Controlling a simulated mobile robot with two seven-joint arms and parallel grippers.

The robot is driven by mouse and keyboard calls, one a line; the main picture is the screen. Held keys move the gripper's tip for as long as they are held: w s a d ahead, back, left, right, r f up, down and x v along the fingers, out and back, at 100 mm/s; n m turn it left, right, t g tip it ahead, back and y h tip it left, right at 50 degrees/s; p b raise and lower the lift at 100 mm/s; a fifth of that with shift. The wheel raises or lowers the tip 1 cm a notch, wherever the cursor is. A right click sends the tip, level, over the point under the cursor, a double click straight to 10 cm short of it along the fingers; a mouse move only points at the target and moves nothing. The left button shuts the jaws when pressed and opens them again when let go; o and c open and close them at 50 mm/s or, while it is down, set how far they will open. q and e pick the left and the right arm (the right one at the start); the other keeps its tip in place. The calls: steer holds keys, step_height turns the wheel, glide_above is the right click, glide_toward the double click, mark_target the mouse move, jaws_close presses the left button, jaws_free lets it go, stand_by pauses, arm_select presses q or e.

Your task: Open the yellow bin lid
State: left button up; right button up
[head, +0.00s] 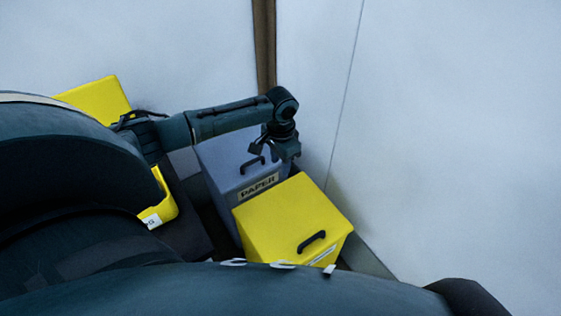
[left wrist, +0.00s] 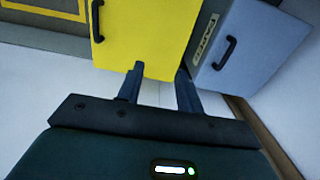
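A yellow bin (head: 275,215) with a black handle on its top stands in the lower middle of the head view; its lid looks closed. The yellow top (left wrist: 150,30) and its handle also show at the top of the left wrist view. A second yellow bin (head: 165,205) at the left is mostly hidden by my arm. My right gripper is out of view.
A grey-blue bin (head: 215,160) labelled PAPER, with a black handle, stands right beside the yellow bin. A yellow panel (head: 98,100) rises at the back left; whether it is a raised lid is unclear. White walls (head: 440,130) close in behind and at the right.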

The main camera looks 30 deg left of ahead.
arm_select(q)
step_height(320, 180, up, 12)
steer(key=shift+r, duration=0.15)
steer(key=shift+c, duration=0.2)
